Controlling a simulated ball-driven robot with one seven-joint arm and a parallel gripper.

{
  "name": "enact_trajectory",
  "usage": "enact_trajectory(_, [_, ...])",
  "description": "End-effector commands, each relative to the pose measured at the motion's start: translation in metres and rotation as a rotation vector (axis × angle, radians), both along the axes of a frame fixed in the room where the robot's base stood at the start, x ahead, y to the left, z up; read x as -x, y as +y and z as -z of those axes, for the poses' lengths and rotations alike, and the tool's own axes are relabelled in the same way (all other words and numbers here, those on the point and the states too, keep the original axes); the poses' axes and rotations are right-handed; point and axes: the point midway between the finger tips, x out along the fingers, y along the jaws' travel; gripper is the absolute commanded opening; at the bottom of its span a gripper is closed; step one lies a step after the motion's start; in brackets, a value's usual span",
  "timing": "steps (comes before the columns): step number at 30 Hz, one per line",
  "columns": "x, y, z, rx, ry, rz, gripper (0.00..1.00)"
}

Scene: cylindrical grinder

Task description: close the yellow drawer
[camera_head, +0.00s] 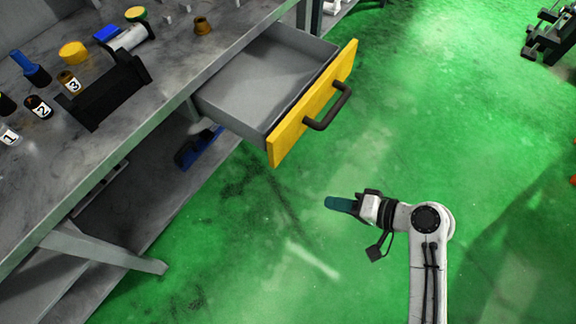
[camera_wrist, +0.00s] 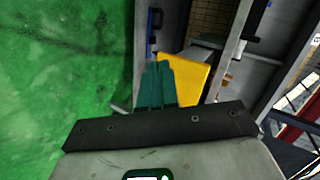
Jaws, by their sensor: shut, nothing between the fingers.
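The drawer (camera_head: 262,82) is grey inside, looks empty and is pulled out from under the workbench. Its yellow front (camera_head: 290,135) carries a dark bar handle (camera_head: 330,108). The yellow front (camera_wrist: 190,75) also shows in the wrist view, partly hidden behind the fingers. My gripper (camera_head: 328,202) has teal fingers, is shut and holds nothing. In the head view it is below and a little right of the drawer front, apart from it. In the wrist view the shut fingertips (camera_wrist: 158,64) point toward the bench side, overlapping the left part of the yellow front. The handle is not seen there.
The grey workbench (camera_head: 165,105) fills the left, with numbered bottles, a black holder (camera_head: 105,92) and yellow and blue items on top. A lower shelf (camera_head: 150,190) and a slanted bench leg (camera_head: 105,250) are below. The green floor (camera_head: 440,130) right of the drawer is clear.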

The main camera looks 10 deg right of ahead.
Motion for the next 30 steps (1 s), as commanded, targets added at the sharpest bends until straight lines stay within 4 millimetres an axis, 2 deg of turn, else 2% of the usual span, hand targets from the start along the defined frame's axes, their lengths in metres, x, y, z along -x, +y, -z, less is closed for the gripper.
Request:
enact_trajectory(1, [-0.01, 0.0, 0.022, -0.066, -0.023, 0.028, 0.0])
enact_trajectory(5, [-0.035, 0.0, 0.033, -0.242, -0.08, 0.097, 0.0])
enact_trajectory(10, [-0.058, -0.007, 0.037, -0.429, -0.137, 0.169, 0.0])
enact_trajectory(17, [-0.07, -0.013, 0.032, -0.536, -0.169, 0.209, 0.0])
enact_trajectory(23, [-0.084, 0.0, 0.029, -0.54, -0.169, 0.207, 0.0])
enact_trajectory(30, [-0.116, 0.033, 0.03, -0.539, -0.169, 0.206, 0.0])
